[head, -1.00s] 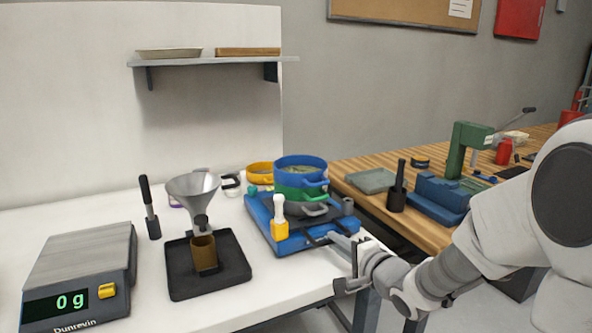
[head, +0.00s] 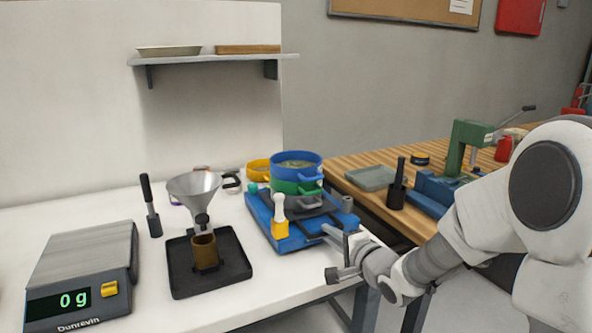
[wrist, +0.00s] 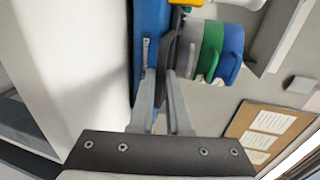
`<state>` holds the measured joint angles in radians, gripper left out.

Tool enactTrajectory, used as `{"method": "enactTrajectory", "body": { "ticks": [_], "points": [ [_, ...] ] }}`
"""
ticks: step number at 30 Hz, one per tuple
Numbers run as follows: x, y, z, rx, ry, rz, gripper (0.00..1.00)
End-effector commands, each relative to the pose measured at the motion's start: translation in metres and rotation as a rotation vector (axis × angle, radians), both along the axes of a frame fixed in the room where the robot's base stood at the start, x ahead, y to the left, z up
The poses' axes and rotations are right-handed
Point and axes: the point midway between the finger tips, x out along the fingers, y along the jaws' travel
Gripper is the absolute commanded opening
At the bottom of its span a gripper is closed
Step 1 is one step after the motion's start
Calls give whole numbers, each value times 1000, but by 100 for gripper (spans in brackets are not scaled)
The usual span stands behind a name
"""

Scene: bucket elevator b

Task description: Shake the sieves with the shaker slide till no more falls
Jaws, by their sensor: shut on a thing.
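The sieve stack stands upright on the blue shaker base (head: 262,215). It has a blue sieve (head: 296,164) on top, a green sieve (head: 296,187) under it and a grey pan (head: 305,201) at the bottom. Greenish-grey material shows inside the blue sieve. The stack sits on the dark shaker slide (head: 325,210). My gripper (head: 328,232) is at the front right of the base, shut on the slide's front end. In the wrist view my fingers (wrist: 163,75) reach to the slide beside the blue base; the exact grip is partly hidden.
A yellow sieve (head: 257,171) lies behind. A wooden bench (head: 350,172) is right.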

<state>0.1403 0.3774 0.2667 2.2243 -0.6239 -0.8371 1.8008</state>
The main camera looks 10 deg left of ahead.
Motion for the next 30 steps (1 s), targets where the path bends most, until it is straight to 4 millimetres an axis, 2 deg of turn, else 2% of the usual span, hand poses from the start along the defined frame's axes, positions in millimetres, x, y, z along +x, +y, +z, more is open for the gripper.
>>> {"method": "enactTrajectory", "body": {
  "ticks": [12,24,30],
  "points": [
    [2,1,0,1,0,-1,0],
    [-28,-20,1,0,1,-2,0],
    [-34,-23,0,0,1,-1,0]
  ]
}}
